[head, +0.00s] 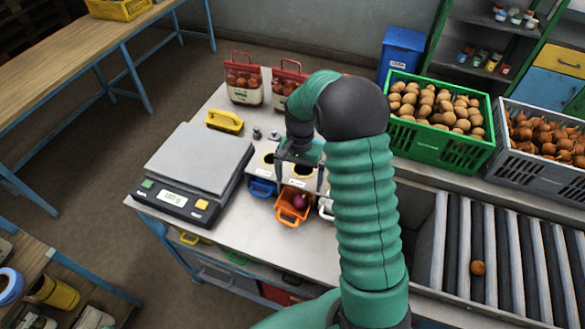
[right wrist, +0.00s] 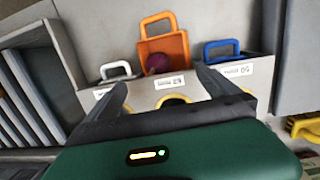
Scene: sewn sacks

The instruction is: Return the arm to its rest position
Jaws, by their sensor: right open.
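My right arm reaches over the table (head: 225,235) from the lower right in the head view. My right gripper (head: 299,182) is over the pale box with round holes, its two fingers apart and nothing between them. The open fingers also show in the right wrist view (right wrist: 161,88). An orange handled bin (head: 291,216) at the box's front holds a purple onion (head: 300,202); both also show in the right wrist view, the bin (right wrist: 175,45) and the onion (right wrist: 156,64). My left gripper is not in view.
A scale (head: 200,157) stands left of the box, a blue bin (head: 262,188) beside the orange one. Two red-topped sacks, one at the back (head: 243,83), stand behind. A green potato crate (head: 440,147), a grey onion crate (head: 520,163) and a roller conveyor (head: 505,260) lie right.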

